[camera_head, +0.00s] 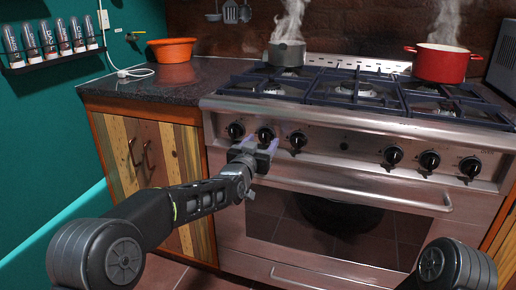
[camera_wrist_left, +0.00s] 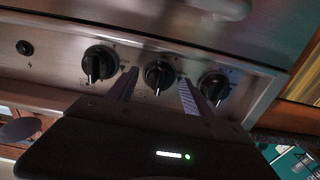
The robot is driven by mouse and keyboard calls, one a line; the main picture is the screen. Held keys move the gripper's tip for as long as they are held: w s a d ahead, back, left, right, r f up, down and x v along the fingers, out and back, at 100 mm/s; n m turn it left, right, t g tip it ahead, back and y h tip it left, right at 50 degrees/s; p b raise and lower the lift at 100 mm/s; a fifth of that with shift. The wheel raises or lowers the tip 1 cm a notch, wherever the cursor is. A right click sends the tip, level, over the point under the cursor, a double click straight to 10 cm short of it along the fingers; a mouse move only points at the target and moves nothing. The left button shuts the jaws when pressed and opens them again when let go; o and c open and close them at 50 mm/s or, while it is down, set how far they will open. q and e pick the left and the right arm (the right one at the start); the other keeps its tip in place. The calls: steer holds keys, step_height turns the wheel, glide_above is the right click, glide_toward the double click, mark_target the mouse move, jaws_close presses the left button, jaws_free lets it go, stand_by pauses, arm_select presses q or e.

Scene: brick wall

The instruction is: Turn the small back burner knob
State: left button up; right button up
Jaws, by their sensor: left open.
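The steel stove front (camera_head: 340,139) carries a row of black knobs, three at the left and three at the right. My left gripper (camera_head: 259,146) is open just in front of the second knob from the left (camera_head: 265,134). In the left wrist view, the two fingers (camera_wrist_left: 156,88) stand on either side of that middle knob (camera_wrist_left: 158,76), with gaps showing beside it. Its neighbours are the leftmost knob (camera_head: 236,130) and the third knob (camera_head: 298,140). I cannot read which knob serves the small back burner. My right gripper is out of view.
A steaming grey pot (camera_head: 287,54) stands at the back left of the hob, and a steaming red pot (camera_head: 442,65) at the right. The oven handle (camera_head: 350,196) runs below the knobs. An orange bowl (camera_head: 173,50) sits on the left counter (camera_head: 150,88).

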arm_select(q)
steer(key=v, duration=0.7)
steer(key=shift+s+p, duration=0.2)
steer(key=shift+p, duration=0.15)
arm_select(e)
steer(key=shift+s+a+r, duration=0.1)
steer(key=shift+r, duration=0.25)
arm_select(q)
steer(key=s+f+n+g+y, duration=0.1)
steer(key=s+f+g, duration=0.45)
steer(key=f, duration=0.95)
steer(key=s+f+n+g, duration=0.1)
steer(key=s+f+g, duration=0.1)
steer(key=s+f, duration=0.95)
steer(key=s+a+f+n+g, duration=0.2)
steer(key=s+a+f+g, duration=0.15)
steer(key=s+f, duration=0.95)
steer(key=s+a+f+n+g, duration=0.25)
steer(key=s+f+g, duration=0.25)
steer(key=s+f, duration=0.75)
steer(key=s+d+r+p, duration=0.1)
steer(key=s+r+p, duration=0.2)
steer(key=r+p, duration=2.5)
steer(key=shift+d+r+m, duration=0.25)
steer(key=shift+r+m, duration=0.2)
steer(key=shift+r, duration=0.4)
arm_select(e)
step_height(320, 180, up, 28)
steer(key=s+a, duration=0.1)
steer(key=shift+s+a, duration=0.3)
